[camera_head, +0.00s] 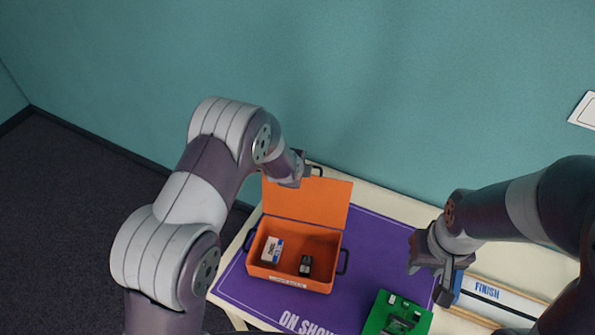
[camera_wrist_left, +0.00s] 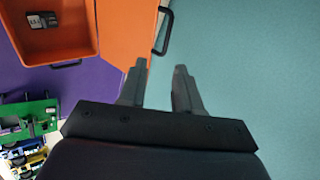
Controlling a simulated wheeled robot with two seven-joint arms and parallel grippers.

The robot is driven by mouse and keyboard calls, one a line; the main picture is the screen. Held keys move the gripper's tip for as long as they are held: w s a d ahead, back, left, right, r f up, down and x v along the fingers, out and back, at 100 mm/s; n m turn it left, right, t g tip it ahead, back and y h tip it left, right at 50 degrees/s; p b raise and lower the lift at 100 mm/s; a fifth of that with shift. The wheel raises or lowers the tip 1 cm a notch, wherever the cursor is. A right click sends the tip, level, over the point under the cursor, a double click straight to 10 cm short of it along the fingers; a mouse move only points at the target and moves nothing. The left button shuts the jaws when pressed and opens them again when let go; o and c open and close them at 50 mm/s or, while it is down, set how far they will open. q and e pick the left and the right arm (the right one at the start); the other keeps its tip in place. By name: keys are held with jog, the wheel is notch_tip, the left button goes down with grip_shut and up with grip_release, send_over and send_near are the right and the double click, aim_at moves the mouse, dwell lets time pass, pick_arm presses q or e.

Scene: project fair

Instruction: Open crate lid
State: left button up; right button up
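The orange crate (camera_head: 318,281) stands on the purple mat, its orange lid (camera_head: 312,201) raised and leaning back at the rear. A dark handle (camera_head: 318,170) sits on the lid's top edge; it also shows in the left wrist view (camera_wrist_left: 163,30). A small white box (camera_head: 272,250) and a small dark item (camera_head: 305,265) lie inside the crate. My left gripper (camera_wrist_left: 160,72) is at the lid's top edge, fingers apart with nothing between them; contact with the lid is unclear. My right gripper (camera_head: 432,275) is open and empty, right of the crate.
A white "FINISH" track (camera_head: 500,297) lies at the right, beneath my right arm. The teal wall (camera_head: 400,80) is close behind the table.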

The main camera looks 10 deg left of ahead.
pick_arm(q)
jog(key=shift+s+r, duration=0.1)
jog(key=shift+r, duration=1.55)
jog(key=v, duration=1.2)
jog(key=shift+r, duration=0.2)
jog(key=shift+s, duration=0.1)
